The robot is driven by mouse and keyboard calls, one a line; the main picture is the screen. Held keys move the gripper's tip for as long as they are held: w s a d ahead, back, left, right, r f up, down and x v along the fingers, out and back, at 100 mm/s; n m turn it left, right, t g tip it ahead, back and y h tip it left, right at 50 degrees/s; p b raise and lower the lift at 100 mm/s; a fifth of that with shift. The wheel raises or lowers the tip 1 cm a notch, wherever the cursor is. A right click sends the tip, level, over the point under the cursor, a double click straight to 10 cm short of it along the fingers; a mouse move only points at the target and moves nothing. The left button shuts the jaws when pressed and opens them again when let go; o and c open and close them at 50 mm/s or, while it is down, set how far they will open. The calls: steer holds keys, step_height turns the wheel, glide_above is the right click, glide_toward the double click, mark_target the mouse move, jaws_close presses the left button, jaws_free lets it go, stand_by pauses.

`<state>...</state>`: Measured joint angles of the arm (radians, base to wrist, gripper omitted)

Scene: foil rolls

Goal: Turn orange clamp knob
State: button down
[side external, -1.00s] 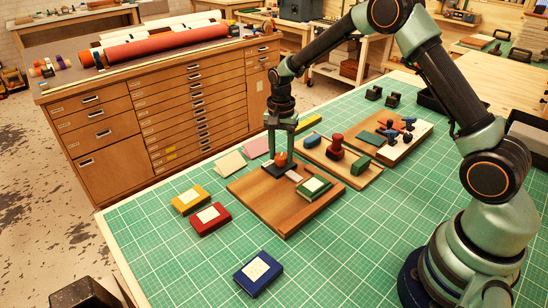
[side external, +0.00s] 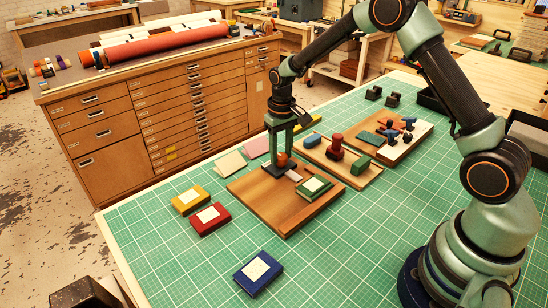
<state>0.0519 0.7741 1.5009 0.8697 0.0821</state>
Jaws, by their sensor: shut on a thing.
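The orange clamp knob (side external: 283,158) sits on a dark base (side external: 279,168) near the back edge of a brown wooden board (side external: 262,195). My gripper (side external: 281,155) points straight down over it and is shut on the knob. Its fingers hide part of the knob, and the knob's exact turn angle cannot be told at this size. A small pale block (side external: 294,175) and a green-framed block with a white label (side external: 314,187) lie on the same board, right of the knob.
Yellow (side external: 190,200), red (side external: 210,217) and blue (side external: 258,272) labelled boxes lie on the green mat (side external: 170,255). Boards with a red stamp-like piece (side external: 335,145) and blue-handled pieces (side external: 407,125) stand right of my gripper.

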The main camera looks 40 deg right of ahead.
mark_target(281, 157)
steer(key=n, duration=0.6)
steer(key=shift+a+n, duration=0.2)
steer(key=shift+n, duration=0.1)
steer(key=n, duration=0.5)
stand_by(0.4)
steer(key=shift+c, duration=1.8)
jaws_free()
steer(key=shift+d, duration=0.1)
step_height(281, 157, up, 12)
steer(key=shift+s, duration=0.2)
